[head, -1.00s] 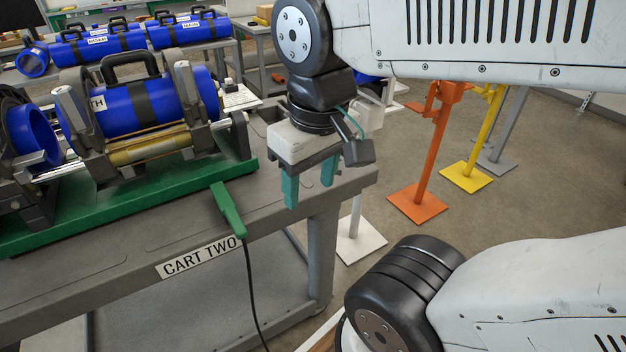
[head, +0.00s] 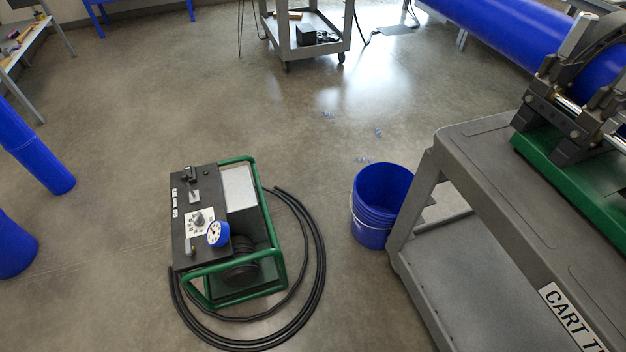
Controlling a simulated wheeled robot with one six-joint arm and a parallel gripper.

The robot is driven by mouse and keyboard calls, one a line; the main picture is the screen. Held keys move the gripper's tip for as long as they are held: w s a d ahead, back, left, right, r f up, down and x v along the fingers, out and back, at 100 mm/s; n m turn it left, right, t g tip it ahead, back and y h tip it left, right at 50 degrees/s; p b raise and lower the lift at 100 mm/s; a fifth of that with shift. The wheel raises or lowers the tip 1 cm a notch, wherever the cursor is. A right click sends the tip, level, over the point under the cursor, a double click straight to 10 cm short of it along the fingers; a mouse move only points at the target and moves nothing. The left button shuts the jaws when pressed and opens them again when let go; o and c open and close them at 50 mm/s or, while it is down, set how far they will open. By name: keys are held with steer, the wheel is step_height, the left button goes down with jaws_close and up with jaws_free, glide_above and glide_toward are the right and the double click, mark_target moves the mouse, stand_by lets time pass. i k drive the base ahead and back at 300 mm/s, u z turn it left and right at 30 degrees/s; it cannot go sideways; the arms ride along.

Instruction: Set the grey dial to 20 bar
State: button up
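In the head view, a grey dial (head: 199,219) sits on a white scale plate on the dark top panel of a green-framed machine (head: 277,232) on the floor. The scale marks and the dial's setting are too small to read. A round blue-rimmed gauge (head: 217,234) stands beside the dial, partly over the plate's edge. Small levers or switches (head: 194,197) are on the same panel. My gripper is out of view.
A black hose (head: 322,262) loops on the floor around the machine's right and front. A blue bucket (head: 371,233) stands between the machine and the grey cart two (head: 463,150). Open floor lies behind the machine.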

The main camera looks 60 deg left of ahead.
mark_target(198, 220)
steer(key=z, duration=0.1)
steer(key=k, duration=1.35)
steer(key=u, duration=2.35)
steer(key=i, duration=0.5)
steer(key=u, duration=0.05)
